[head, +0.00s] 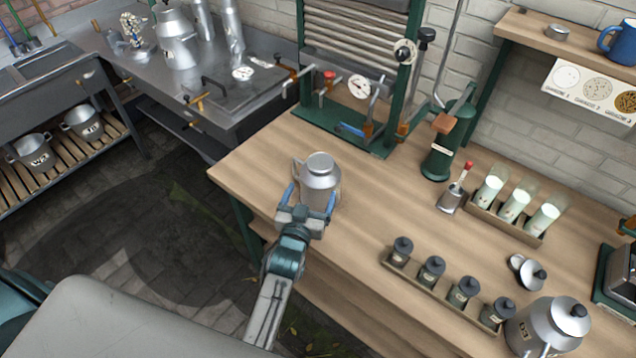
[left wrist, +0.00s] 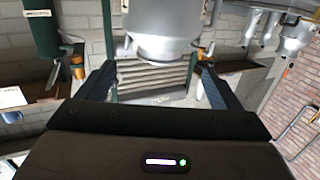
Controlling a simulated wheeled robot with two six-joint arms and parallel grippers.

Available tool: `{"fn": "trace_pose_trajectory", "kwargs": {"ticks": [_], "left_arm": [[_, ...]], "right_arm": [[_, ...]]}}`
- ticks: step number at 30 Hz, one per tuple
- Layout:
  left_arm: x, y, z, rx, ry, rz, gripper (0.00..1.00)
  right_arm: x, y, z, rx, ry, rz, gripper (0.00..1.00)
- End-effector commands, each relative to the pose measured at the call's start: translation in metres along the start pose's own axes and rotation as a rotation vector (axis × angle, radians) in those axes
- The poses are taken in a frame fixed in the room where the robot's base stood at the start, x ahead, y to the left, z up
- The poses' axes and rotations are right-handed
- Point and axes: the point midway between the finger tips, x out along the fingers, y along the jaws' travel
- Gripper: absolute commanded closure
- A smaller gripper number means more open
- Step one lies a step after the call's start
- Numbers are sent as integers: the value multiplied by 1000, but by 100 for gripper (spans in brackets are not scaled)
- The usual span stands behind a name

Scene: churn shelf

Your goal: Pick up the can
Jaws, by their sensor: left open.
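A grey metal can (head: 320,178) with a lid and a side handle stands upright near the left end of the wooden bench. My left gripper (head: 310,200) is open at the can's near side, with one blue-tipped finger towards each side of its lower body. In the left wrist view the can (left wrist: 165,28) shows at the top, between and beyond the spread fingers of the gripper (left wrist: 158,72). I cannot tell whether a finger touches it. My right gripper is not in view.
A green-framed press (head: 345,140) stands behind the can on the wooden bench (head: 385,215). To the right are a rack of small dark-lidded jars (head: 432,270), a rack of pale bottles (head: 515,205) and a larger lidded can (head: 545,325). Bare wood lies between.

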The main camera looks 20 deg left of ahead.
Motion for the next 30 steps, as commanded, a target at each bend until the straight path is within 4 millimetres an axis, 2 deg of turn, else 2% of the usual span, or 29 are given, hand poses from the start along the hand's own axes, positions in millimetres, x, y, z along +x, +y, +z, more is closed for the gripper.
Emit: {"fn": "trace_pose_trajectory", "kwargs": {"ticks": [3,9,18,24,30], "left_arm": [[11,6,-9,-3,46,5,13],[42,6,-9,-3,51,6,13],[67,4,-9,-2,47,6,13],[96,-1,-4,-2,49,6,13],[112,-1,-7,-3,46,6,13]], "right_arm": [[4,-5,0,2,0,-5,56],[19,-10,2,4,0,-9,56],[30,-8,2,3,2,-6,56],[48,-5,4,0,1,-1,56],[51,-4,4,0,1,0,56]]}}
